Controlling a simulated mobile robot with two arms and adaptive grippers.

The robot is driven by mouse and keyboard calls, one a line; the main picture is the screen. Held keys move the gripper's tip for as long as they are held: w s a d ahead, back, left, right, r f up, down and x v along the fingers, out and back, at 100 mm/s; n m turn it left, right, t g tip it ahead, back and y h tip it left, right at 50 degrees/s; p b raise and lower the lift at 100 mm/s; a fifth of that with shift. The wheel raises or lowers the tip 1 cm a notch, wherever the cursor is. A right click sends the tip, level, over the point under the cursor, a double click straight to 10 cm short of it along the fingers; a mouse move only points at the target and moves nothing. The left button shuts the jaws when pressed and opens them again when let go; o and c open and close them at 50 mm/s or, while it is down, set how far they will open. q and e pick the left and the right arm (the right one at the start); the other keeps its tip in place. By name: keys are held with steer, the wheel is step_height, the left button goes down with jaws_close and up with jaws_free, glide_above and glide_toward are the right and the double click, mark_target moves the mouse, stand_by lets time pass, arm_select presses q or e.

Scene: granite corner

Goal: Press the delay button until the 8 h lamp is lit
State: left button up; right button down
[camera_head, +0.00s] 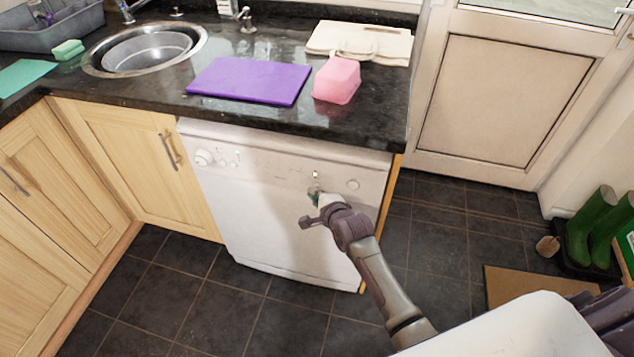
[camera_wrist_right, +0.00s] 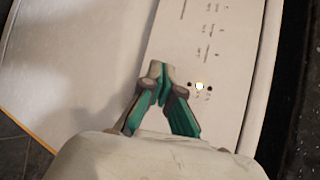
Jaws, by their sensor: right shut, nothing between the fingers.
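The white dishwasher (camera_head: 265,215) stands under the granite worktop, with its control panel (camera_head: 268,160) along the top front. My right gripper (camera_head: 315,192) is at the panel's right part, shut and empty, its fingertips close to the panel. In the right wrist view my right gripper (camera_wrist_right: 160,78) has its green-padded fingers together over the panel (camera_wrist_right: 223,45). One lit lamp (camera_wrist_right: 199,86) glows beside the fingertips, between dark dots; it also shows in the head view (camera_head: 315,174). Its label is too small to read. The delay button is not discernible, and contact is unclear. My left gripper is out of view.
Green boots (camera_head: 590,228) stand at right. The tiled floor before the dishwasher is mostly clear.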

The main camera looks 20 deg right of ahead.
steer(key=shift+s+a, duration=0.1)
steer(key=s+a+p, duration=0.1)
steer(key=s+p, duration=0.1)
steer(key=s+a+p, duration=0.1)
steer(key=s, duration=0.1)
steer(key=shift+a, duration=0.35)
steer(key=shift+f, duration=0.1)
stand_by(0.8)
